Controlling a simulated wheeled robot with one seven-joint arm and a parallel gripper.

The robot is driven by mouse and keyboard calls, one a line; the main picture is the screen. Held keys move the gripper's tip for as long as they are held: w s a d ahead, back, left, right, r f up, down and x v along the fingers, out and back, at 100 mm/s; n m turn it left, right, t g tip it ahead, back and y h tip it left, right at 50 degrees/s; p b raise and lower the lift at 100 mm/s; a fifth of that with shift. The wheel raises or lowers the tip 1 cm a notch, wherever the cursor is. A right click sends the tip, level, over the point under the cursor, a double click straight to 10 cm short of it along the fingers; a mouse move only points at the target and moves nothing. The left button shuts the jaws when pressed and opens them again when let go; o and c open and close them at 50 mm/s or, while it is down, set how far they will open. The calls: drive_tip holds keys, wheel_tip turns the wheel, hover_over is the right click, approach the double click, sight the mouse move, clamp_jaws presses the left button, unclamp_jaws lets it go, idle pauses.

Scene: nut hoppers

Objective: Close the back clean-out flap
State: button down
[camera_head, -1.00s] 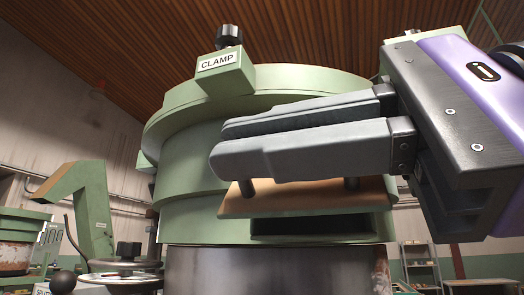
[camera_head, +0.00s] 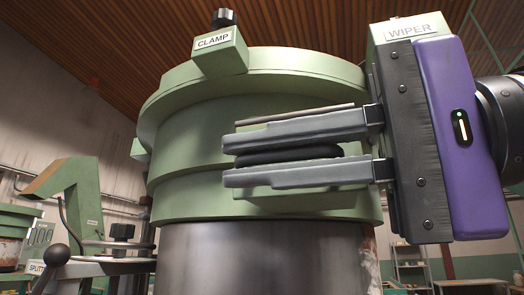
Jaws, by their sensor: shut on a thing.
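The hopper (camera_head: 190,150) is a round green drum on a bare metal cylinder. The clean-out flap (camera_head: 310,203) is a green panel on its near side, mostly hidden behind my fingers. Its thin brown edge (camera_head: 295,114) shows above the upper finger. The flap now stands roughly upright, and no dark opening shows; I cannot tell whether it sits flush. My gripper (camera_head: 232,161) comes from the right, one finger above the other, and is shut on the flap's black handle (camera_head: 288,155).
A block labelled CLAMP (camera_head: 220,50) with a black knob sits on the hopper's rim. A block labelled WIPER (camera_head: 408,29) stands behind my gripper. A green chute (camera_head: 78,190) and a knobbed lever (camera_head: 57,254) are at left.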

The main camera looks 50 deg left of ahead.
drive_tip(key=shift+w+r, duration=0.1)
drive_tip(key=shift+r, duration=0.05)
drive_tip(key=c, duration=1.6)
unclamp_jaws()
drive_tip(key=shift+o, duration=0.4)
drive_tip(key=v, duration=0.7)
drive_tip(key=shift+d+b, duration=0.3)
drive_tip(key=shift+d, duration=0.1)
drive_tip(key=shift+w, duration=0.2)
